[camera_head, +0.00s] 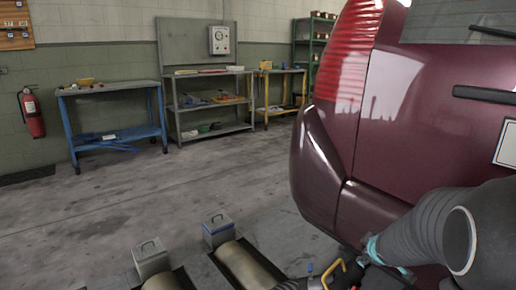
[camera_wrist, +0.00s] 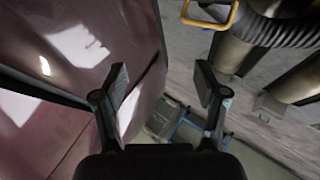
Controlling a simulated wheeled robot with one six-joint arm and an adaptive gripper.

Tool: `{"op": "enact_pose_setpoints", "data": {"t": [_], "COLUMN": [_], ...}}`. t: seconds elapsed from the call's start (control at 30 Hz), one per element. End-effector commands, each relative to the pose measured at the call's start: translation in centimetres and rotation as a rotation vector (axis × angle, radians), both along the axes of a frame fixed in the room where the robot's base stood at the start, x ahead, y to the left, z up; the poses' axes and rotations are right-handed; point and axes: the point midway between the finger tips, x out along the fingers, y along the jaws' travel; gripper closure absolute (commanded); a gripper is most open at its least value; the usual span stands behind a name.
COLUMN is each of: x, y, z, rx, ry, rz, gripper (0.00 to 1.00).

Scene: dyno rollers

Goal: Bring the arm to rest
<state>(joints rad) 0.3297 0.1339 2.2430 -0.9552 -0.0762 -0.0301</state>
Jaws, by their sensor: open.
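My gripper (camera_wrist: 161,80) shows in the wrist view with its two dark fingers spread wide apart. It is open, and nothing is between the fingers. Behind them is the dark red car (camera_wrist: 72,52), on the left side of that view.
The car (camera_head: 420,110) fills the right of the head view. Rollers (camera_head: 245,265) are set in the floor. A blue workbench (camera_head: 112,88) stands far back; the middle floor is clear.

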Motion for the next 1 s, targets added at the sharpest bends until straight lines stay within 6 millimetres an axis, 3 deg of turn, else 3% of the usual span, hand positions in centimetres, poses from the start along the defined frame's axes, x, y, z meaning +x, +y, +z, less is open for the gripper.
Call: {"op": "enact_pose_setpoints", "data": {"t": [0.03,0.1,0.4,0.6,0.8,1.0], "x": [-1.0,-2.6,-11.1,-17.7,-24.1,-28.1], "y": [0.4,0.9,4.7,8.6,12.9,15.8], "z": [2.4,4.5,10.3,12.4,13.2,13.3], "rx": [0.003,0.017,0.153,0.300,0.460,0.563], "ry": [-0.014,-0.022,-0.010,0.044,0.130,0.202], "rz": [-0.045,-0.111,-0.354,-0.457,-0.501,-0.503], "gripper": [0.28,0.28,0.28,0.28,0.28,0.28]}}
